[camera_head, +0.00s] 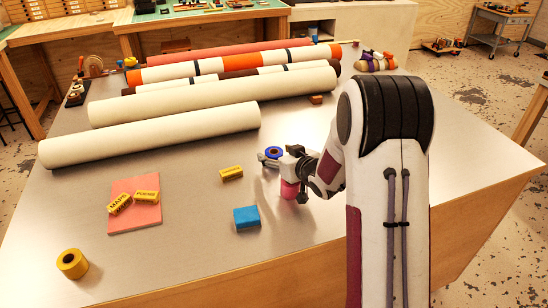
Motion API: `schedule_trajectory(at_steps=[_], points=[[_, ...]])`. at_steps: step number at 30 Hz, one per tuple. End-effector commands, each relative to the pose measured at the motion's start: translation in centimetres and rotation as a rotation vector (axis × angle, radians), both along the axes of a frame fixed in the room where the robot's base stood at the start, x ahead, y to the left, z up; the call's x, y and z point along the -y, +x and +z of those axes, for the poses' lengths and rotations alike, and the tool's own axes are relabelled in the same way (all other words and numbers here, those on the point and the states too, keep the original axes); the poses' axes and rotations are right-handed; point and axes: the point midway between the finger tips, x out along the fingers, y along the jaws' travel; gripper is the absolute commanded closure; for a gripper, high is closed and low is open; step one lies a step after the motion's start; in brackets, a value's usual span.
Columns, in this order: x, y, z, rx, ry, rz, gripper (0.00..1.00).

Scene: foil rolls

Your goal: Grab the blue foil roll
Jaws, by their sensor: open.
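A yellow foil roll (72,263) stands alone at the front left of the table.
A blue block (246,217) and a yellow labelled block (231,173) lie left of the gripper. A pink sheet (133,222) bears two yellow labelled blocks. Several long rolls, the nearest cream (150,135), lie across the back. The front middle is clear.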

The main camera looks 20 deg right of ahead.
Motion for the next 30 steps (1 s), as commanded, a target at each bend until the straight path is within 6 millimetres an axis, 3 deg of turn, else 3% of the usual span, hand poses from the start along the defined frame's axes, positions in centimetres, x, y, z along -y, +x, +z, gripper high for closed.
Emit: schedule_trajectory(at_steps=[2,6,7,20,30], points=[[0.0,0.0,0.0,0.0,0.0,0.0,0.47],[0.0,0.0,0.0,0.0,0.0,0.0,0.83],[0.0,0.0,0.0,0.0,0.0,0.0,0.85],[0.0,0.0,0.4,0.001,-0.001,0.0,0.85],[0.0,0.1,3.2,0.005,-0.001,0.001,0.85]])
